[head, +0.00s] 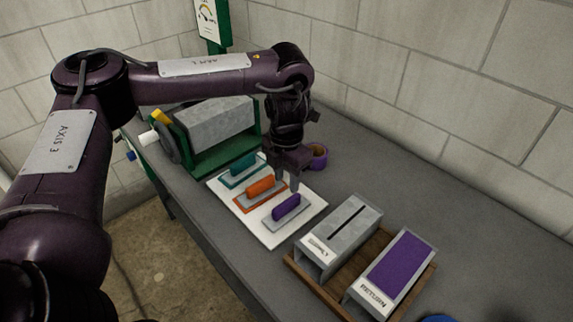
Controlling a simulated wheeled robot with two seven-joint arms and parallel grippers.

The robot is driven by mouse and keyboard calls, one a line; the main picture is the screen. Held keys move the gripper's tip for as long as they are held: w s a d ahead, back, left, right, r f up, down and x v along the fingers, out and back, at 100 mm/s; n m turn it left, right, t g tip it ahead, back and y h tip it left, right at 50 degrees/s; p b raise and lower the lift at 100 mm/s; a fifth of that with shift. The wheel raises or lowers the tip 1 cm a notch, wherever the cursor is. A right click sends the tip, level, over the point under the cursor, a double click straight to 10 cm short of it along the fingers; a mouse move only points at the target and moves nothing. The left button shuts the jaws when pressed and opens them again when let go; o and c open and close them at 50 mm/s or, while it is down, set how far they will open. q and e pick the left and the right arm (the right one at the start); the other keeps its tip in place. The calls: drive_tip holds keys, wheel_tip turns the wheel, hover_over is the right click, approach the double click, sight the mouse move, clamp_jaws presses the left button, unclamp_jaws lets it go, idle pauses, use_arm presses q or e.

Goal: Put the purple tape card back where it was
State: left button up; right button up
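A purple-handled piece with a grey base (287,207) lies at the near right of a white board (255,226), beside an orange one (259,188) and a teal one (239,170). I cannot tell for sure whether any of these is the tape card. My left gripper (287,179) points down just behind the purple-handled piece. Its two fingers look apart, with nothing visible between them. My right gripper is out of view.
A wooden tray (333,290) at the near right holds a grey slotted box (340,237) and a purple-topped box (400,264). A green-framed machine (215,128) stands behind the board. The bench (400,190) is clear toward the block wall.

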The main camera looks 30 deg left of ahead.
use_arm(q)
drive_tip(key=shift+r, duration=1.45)
